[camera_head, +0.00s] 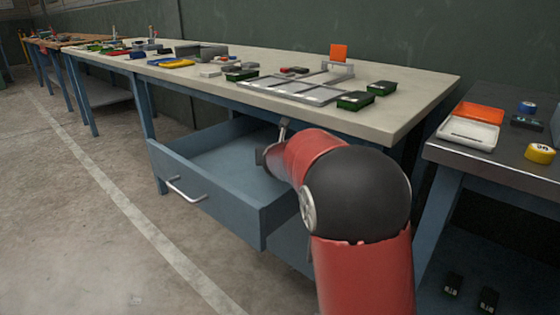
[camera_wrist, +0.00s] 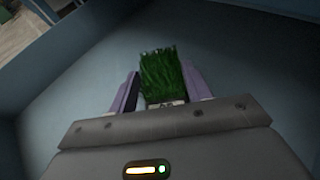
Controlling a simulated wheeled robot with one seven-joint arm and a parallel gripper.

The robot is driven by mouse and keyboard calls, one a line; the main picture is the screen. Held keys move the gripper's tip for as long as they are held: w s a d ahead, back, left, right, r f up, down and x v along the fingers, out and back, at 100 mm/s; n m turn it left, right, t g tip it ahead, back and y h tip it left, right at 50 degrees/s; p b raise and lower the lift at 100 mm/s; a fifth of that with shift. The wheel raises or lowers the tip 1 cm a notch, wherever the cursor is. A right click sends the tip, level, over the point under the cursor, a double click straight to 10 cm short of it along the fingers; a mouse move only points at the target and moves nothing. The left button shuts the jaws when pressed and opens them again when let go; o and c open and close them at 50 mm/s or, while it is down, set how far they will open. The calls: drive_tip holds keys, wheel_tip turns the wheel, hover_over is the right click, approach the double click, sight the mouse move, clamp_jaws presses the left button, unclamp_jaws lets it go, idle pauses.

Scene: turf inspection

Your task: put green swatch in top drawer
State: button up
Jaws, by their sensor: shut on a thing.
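The green swatch (camera_wrist: 163,74) is a small block of green turf, held between the two fingers of my gripper (camera_wrist: 160,92) in the wrist view. My gripper is shut on it, above the blue floor of the open top drawer (camera_wrist: 75,100). In the head view the top drawer (camera_head: 205,198) is pulled out under the bench, with a silver handle on its front. My arm reaches over the drawer's right side, and the arm mostly hides my gripper and the swatch there. I cannot tell whether the swatch touches the drawer floor.
The bench top (camera_head: 420,105) above the drawer holds a grey tray (camera_head: 300,90), an upright orange piece (camera_head: 338,52) and several green swatches in black trays. A second table at the right holds a white tray (camera_head: 468,133) and a yellow tape roll (camera_head: 540,153). The drawer looks empty otherwise.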

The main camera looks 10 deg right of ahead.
drive_tip(key=shift+w+d+f+b, duration=0.45)
drive_tip(key=shift+w+d+f, duration=0.15)
drive_tip(key=shift+d+f, duration=0.3)
drive_tip(key=shift+a, duration=0.1)
drive_tip(key=o, duration=0.9)
drive_tip(key=shift+o, duration=0.2)
drive_tip(key=p+v, duration=0.1)
drive_tip(key=v, duration=1.1)
